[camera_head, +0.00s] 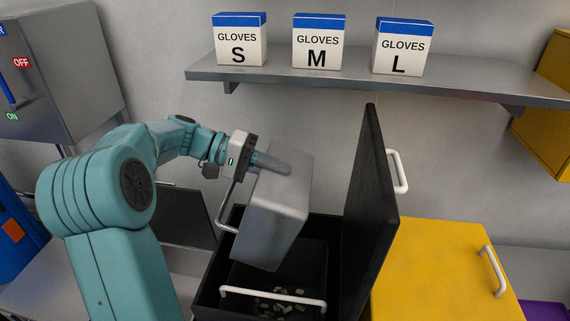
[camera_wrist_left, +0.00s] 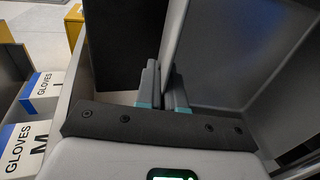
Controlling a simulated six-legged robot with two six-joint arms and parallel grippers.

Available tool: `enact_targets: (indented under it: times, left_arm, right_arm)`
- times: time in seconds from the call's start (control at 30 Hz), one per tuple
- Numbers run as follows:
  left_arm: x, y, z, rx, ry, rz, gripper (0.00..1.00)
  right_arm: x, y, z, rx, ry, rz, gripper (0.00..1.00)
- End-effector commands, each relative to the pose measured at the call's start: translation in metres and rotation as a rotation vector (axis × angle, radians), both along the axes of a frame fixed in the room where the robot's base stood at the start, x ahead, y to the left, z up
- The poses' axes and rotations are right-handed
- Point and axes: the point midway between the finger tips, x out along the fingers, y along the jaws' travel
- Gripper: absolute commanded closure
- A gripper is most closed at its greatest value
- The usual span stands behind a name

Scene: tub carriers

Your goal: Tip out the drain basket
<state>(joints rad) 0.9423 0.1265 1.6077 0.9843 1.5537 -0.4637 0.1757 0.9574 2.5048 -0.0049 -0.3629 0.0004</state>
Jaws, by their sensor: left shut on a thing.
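The drain basket (camera_head: 285,205) is a grey metal box with a bar handle on its left side. It is held tilted over an open black bin (camera_head: 235,268). My left gripper (camera_head: 272,163) is shut on the basket's upper edge; in the left wrist view the fingers (camera_wrist_left: 165,88) pinch a thin grey wall, and the basket's grey inside (camera_wrist_left: 235,50) shows to the right. Small yellowish and greenish bits (camera_head: 280,308) lie on the bin's floor. The bin's black lid (camera_head: 370,180) stands up on the right. My right gripper is not in view.
A yellow box (camera_head: 435,265) with a white handle stands right of the bin. A wall shelf (camera_head: 360,82) above carries glove boxes S (camera_head: 240,42), M (camera_head: 318,45) and L (camera_head: 402,50). A grey machine (camera_head: 60,70) with ON and OFF labels is at left.

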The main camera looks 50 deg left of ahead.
Motion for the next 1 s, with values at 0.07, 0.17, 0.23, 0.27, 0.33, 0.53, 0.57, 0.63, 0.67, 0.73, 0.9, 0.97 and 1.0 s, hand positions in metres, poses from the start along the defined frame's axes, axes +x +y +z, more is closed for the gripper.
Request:
enact_targets:
  times: [0.07,0.17,0.23,0.27,0.33,0.53,0.57,0.63,0.67,0.73,0.9,0.97,1.0]
  left_arm:
    - [-0.001,-0.001,0.002,0.006,0.003,-0.001,1.00]
    - [0.000,-0.005,0.003,0.034,0.028,-0.003,1.00]
    - [0.002,-0.009,0.003,0.073,0.060,-0.004,1.00]
    - [0.003,-0.011,0.003,0.094,0.077,-0.003,1.00]
    - [0.008,-0.017,0.003,0.142,0.123,-0.005,1.00]
    - [0.020,-0.031,-0.004,0.276,0.243,-0.006,1.00]
    - [0.022,-0.032,-0.005,0.294,0.258,-0.005,1.00]
    - [0.026,-0.037,-0.006,0.334,0.291,-0.005,1.00]
    - [0.027,-0.038,-0.008,0.349,0.306,-0.006,1.00]
    - [0.031,-0.042,-0.009,0.383,0.338,-0.005,1.00]
    - [0.040,-0.050,-0.014,0.463,0.411,-0.006,1.00]
    - [0.043,-0.053,-0.015,0.492,0.432,-0.006,1.00]
    - [0.045,-0.054,-0.016,0.512,0.448,-0.006,1.00]
  right_arm:
    - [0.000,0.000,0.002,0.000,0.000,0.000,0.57]
    - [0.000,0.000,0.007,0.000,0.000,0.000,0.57]
    - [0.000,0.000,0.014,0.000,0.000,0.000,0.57]
    - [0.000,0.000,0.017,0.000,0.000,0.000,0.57]
    - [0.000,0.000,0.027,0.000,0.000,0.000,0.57]
    - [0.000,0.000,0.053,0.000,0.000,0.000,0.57]
    - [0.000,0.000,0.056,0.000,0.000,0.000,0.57]
    - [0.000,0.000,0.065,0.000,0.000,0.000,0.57]
    - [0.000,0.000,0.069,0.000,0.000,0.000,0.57]
    - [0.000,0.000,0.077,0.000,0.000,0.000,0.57]
    - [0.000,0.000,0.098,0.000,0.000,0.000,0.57]
    - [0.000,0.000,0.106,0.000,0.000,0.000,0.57]
    - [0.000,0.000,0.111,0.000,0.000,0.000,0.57]
